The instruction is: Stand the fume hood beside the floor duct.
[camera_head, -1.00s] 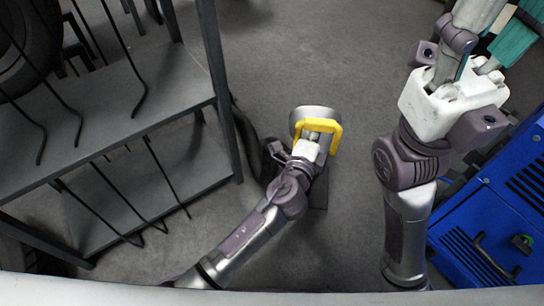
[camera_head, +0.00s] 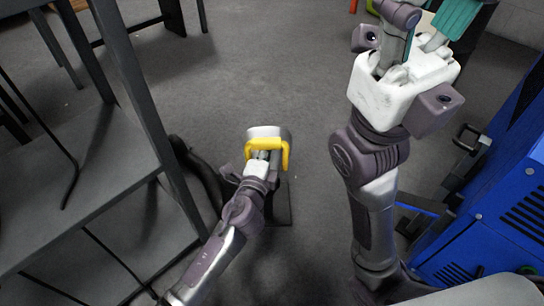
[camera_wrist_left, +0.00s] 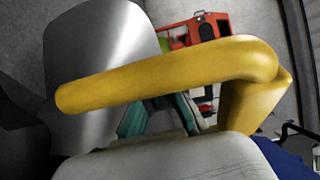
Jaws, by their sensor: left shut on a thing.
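The fume hood is a silver metal hood (camera_head: 268,131) with a yellow handle (camera_head: 285,155); a dark flat piece (camera_head: 284,203) shows below it, and I cannot tell if it rests on the floor. My left gripper (camera_head: 262,155) is shut on the yellow handle. In the left wrist view the handle (camera_wrist_left: 165,72) crosses in front of the teal fingers (camera_wrist_left: 160,115), with the silver hood (camera_wrist_left: 100,60) behind. A black floor duct hose (camera_head: 203,178) lies just left of the hood, beside the rack. My right gripper (camera_head: 428,30) is raised at the top right, its fingertips cut off.
Grey floor is open ahead of the hood. The left wrist view shows a red object (camera_wrist_left: 195,32) beyond the hood.

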